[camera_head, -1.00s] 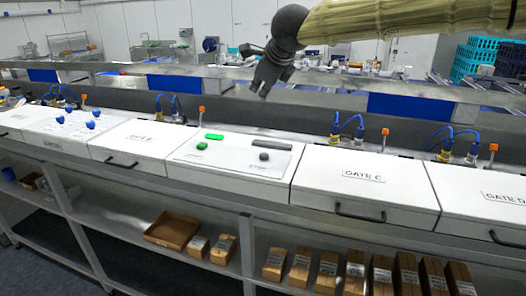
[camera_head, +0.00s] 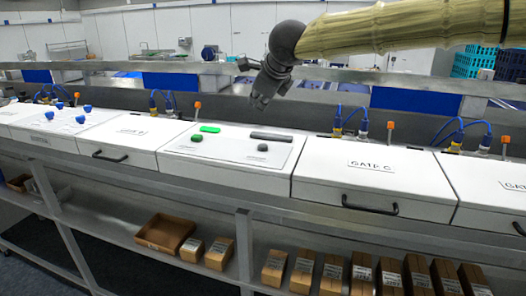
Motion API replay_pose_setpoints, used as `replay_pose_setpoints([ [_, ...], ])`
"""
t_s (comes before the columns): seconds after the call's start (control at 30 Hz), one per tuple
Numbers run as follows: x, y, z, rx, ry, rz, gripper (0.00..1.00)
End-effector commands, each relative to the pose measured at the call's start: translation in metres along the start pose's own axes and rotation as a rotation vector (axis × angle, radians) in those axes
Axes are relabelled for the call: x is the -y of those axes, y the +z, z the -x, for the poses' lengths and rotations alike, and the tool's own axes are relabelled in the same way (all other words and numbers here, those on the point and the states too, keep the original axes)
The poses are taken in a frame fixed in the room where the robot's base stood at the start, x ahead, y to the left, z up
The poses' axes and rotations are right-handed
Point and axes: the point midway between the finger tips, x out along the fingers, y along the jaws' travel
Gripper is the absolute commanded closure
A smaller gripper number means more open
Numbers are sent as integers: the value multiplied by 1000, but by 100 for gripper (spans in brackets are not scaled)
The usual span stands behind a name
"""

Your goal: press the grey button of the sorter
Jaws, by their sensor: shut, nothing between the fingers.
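The grey button (camera_head: 263,147) is a small dark round knob on the right part of the sorter's white control panel (camera_head: 226,151). A dark grey bar (camera_head: 271,136) lies just behind it. My gripper (camera_head: 258,103) is dark, shut and empty. It points down and hangs in the air above the back of the panel, apart from the grey button. The button is fully visible.
White lidded boxes flank the panel, including the Gate C box (camera_head: 371,166) on the right. Blue hoses and orange-topped fittings (camera_head: 390,126) stand behind them. Blue knobs (camera_head: 81,118) sit at the left.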

Motion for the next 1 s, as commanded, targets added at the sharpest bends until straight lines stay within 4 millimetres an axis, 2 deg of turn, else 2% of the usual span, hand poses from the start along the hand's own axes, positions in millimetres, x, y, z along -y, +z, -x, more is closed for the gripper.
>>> replay_pose_setpoints([
  [0.47,-2,-4,-3,-1,-1,-1,100],
  [1.0,-25,-27,-35,-2,-1,-1,100],
])
